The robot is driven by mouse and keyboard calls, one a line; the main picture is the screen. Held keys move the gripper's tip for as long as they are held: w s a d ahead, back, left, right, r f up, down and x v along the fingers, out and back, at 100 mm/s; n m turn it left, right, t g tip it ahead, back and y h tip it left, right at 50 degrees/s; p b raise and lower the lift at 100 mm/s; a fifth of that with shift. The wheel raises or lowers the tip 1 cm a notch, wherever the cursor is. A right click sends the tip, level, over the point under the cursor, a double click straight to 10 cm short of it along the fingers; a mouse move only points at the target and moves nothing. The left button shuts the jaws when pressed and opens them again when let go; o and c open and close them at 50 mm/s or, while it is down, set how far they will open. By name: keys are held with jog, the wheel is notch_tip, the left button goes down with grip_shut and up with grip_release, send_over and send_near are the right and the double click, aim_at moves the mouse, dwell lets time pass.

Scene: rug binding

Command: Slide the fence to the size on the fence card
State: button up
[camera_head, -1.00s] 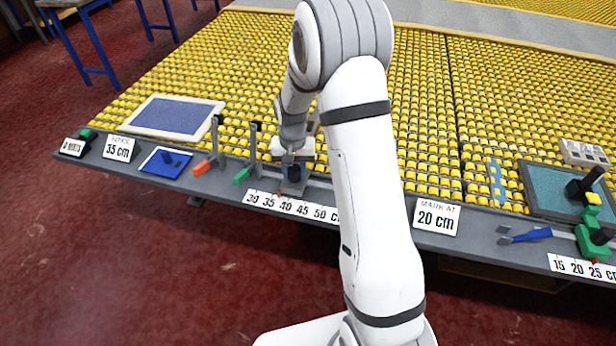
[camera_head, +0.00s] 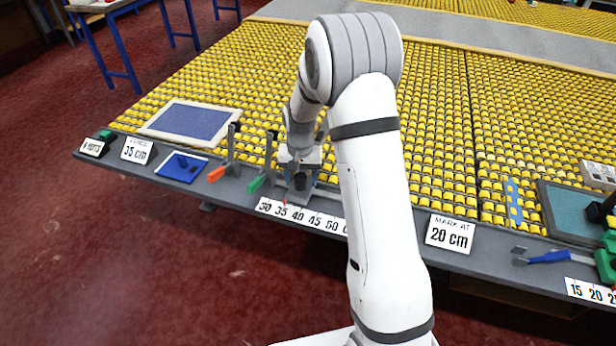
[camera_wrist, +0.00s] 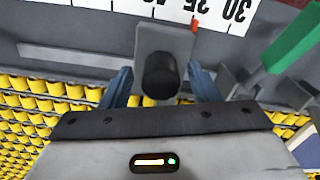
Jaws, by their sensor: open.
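The fence card (camera_head: 138,150) at the left of the front rail reads 35 cm. The fence is a grey block (camera_head: 299,194) with a black upright knob and a red pointer, on the rail behind a white scale (camera_head: 300,216). Its pointer is close to the 35 mark. In the wrist view the fence plate (camera_wrist: 150,38) shows its black knob (camera_wrist: 160,76) between the fingers of my gripper (camera_wrist: 162,88). The fingers are open, one on each side of the knob, with gaps visible. My gripper (camera_head: 299,172) is low over the fence in the head view.
A green-handled clamp (camera_head: 262,180) stands close left of the fence, and an orange-handled clamp (camera_head: 222,171) farther left. A blue pad (camera_head: 181,167) lies beside them. A 20 cm card (camera_head: 450,234) and a blue-handled tool (camera_head: 548,257) are to the right.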

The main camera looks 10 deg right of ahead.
notch_tip(320, 180, up, 8)
jog(key=shift+f+b, duration=0.1)
jog(key=shift+b, duration=0.3)
dwell(0.6)
jog(key=s+d+r+n+t, duration=0.2)
jog(key=s+r, duration=0.9)
jog(key=s, duration=0.2)
jog(key=s+r+n, duration=0.1)
jog(key=s, duration=1.3)
jog(key=shift+s+d+t, duration=0.3)
jog(key=shift+s+t, duration=0.05)
jog(key=shift+t, duration=0.05)
jog(key=shift+r, duration=0.15)
